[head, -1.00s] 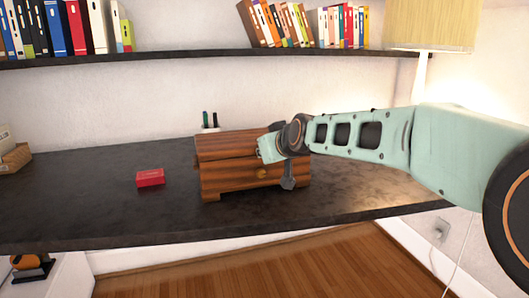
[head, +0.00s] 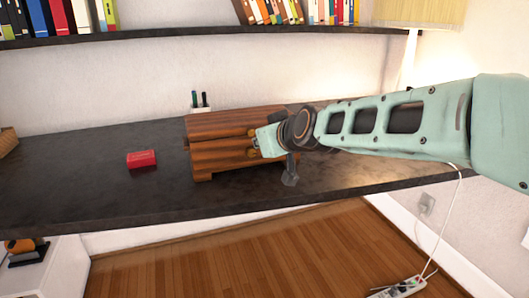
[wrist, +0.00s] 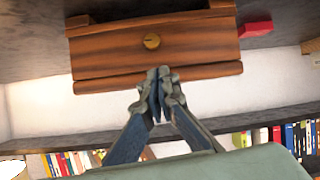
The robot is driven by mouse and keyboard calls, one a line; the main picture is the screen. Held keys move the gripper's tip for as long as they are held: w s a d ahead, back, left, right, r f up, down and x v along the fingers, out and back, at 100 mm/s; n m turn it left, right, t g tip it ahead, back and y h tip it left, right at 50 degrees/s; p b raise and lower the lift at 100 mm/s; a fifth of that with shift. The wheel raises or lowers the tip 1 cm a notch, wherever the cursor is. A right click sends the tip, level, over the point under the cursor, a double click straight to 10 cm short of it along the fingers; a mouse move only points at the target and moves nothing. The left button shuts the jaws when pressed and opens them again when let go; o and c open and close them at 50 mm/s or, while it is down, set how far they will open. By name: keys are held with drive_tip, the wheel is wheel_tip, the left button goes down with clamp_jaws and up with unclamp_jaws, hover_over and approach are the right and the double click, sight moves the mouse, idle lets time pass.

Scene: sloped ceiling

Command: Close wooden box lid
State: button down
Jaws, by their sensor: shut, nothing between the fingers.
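The wooden box (head: 222,160) stands on the dark desk with its lid (head: 215,127) lying down over it. I cannot tell whether a thin gap remains along the seam. In the wrist view the box front (wrist: 110,52) appears upside down, with a round brass knob (wrist: 152,41) in its middle and the lid edge (wrist: 105,84) below. My gripper (wrist: 160,72) is shut and empty, its tips at the lid's front edge; contact is unclear.
A bookshelf (head: 150,33) runs above, and a lamp (head: 420,14) stands at the right. Desk space at the left is mostly clear.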

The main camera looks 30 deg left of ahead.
drive_tip(key=shift+s+d+f, duration=0.35)
drive_tip(key=shift+d, duration=0.15)
drive_tip(key=shift+s+d+f, duration=0.35)
drive_tip(key=shift+d, duration=0.15)
